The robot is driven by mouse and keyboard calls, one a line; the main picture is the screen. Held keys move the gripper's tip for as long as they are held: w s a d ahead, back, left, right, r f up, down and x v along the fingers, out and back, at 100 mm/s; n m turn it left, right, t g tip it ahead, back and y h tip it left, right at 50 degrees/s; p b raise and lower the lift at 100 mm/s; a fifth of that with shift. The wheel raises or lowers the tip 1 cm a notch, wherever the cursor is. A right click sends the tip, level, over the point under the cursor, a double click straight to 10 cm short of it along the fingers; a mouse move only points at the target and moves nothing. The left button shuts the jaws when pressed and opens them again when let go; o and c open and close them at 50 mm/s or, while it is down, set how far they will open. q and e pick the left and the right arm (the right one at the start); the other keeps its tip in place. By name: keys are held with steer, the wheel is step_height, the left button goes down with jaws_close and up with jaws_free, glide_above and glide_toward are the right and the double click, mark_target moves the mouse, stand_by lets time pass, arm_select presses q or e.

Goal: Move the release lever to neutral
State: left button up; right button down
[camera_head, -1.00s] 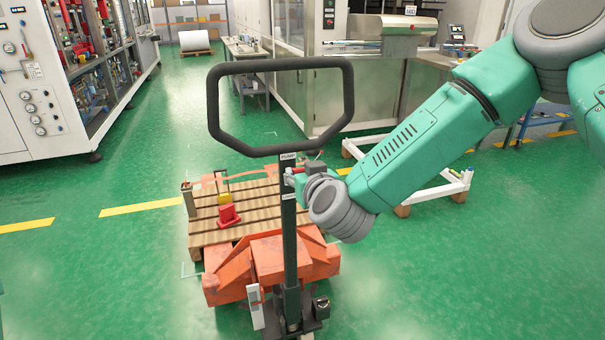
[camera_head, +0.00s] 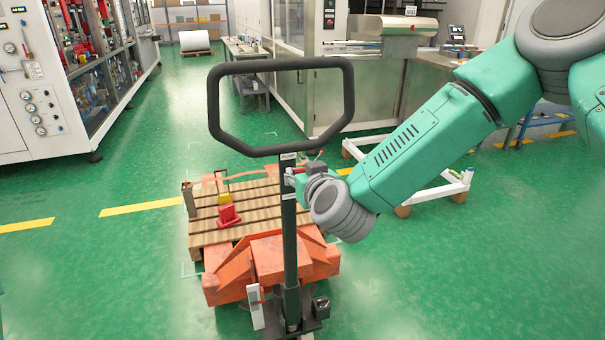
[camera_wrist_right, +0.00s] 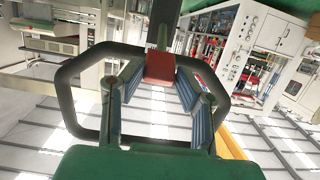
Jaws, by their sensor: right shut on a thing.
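The pallet truck's handle (camera_head: 213,100) is a black loop on a dark upright shaft (camera_head: 289,230), in the middle of the head view. My right gripper (camera_head: 298,174) is at the top of the shaft, just below the loop, and reaches in from the right. In the right wrist view, my right gripper (camera_wrist_right: 160,76) has its blue-padded fingers closed on the red release lever (camera_wrist_right: 160,66), beside the shaft. The lever is mostly hidden by the gripper in the head view, so its exact angle is unclear. My left gripper is out of view.
The orange truck body (camera_head: 268,260) sits in front of a wooden pallet (camera_head: 240,236) carrying a red item (camera_head: 229,215). A white low frame (camera_head: 455,190) stands to the right. A white machine cabinet (camera_head: 30,110) is at left.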

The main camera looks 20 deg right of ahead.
steer(key=shift+f, duration=0.15)
steer(key=shift+s+f+b, duration=0.25)
steer(key=shift+f+b, duration=0.15)
steer(key=shift+f, duration=0.3)
steer(key=shift+s+f+b, duration=0.2)
steer(key=shift+f+b, duration=0.2)
steer(key=shift+f, duration=0.3)
steer(key=shift+s+f+b, duration=0.1)
steer(key=shift+f+b, duration=0.5)
steer(key=shift+f, duration=0.2)
steer(key=c, duration=1.1)
jaws_free()
steer(key=shift+r, duration=0.3)
